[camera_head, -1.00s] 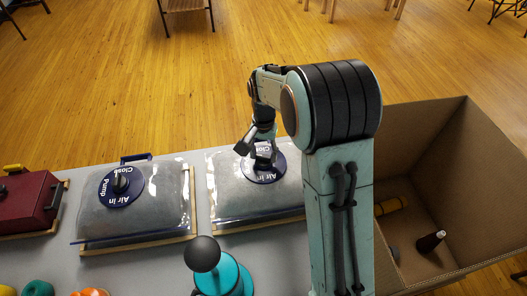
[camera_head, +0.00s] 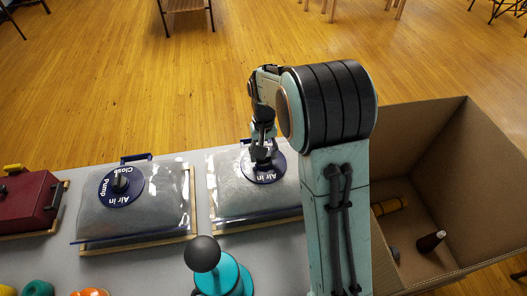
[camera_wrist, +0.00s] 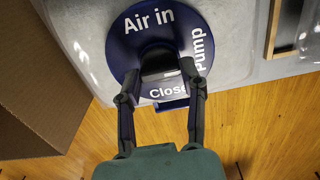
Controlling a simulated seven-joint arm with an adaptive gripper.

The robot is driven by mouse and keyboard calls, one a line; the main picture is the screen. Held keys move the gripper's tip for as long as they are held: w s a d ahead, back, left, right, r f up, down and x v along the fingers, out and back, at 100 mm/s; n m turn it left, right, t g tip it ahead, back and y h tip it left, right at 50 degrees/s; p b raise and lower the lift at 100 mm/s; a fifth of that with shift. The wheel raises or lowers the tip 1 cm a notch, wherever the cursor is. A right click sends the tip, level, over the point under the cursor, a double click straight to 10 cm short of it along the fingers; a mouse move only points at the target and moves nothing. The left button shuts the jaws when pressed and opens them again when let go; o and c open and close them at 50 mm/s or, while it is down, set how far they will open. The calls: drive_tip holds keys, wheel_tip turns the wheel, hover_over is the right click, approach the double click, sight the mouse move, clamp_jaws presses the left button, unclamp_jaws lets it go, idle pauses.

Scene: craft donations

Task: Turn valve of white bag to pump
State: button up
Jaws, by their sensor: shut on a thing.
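A pale, see-through-topped bag (camera_head: 232,203) lies on the table's far side, left of my arm. Its round dark blue valve (camera_head: 282,168) reads "Air in" in the head view. In the wrist view the valve (camera_wrist: 125,47) shows "Air in", "Pump" and "Close", the last partly covered by a finger. My gripper (camera_head: 262,158) points down onto the valve. In the wrist view my gripper (camera_wrist: 163,72) is shut on the valve's knob, a finger on either side. The fingers hide much of the knob, and I cannot tell which label it points to.
A similar bag (camera_head: 95,220) with its own blue valve (camera_head: 130,192) lies to the left. A dark red case (camera_head: 25,205) is at the far left. A teal pump (camera_head: 225,278) with a black ball handle stands in front. An open cardboard box (camera_head: 440,130) is at the right.

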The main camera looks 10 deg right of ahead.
drive_tip(key=o, duration=1.2)
drive_tip(key=shift+c, duration=0.2)
wheel_tip(320, 180, up, 12)
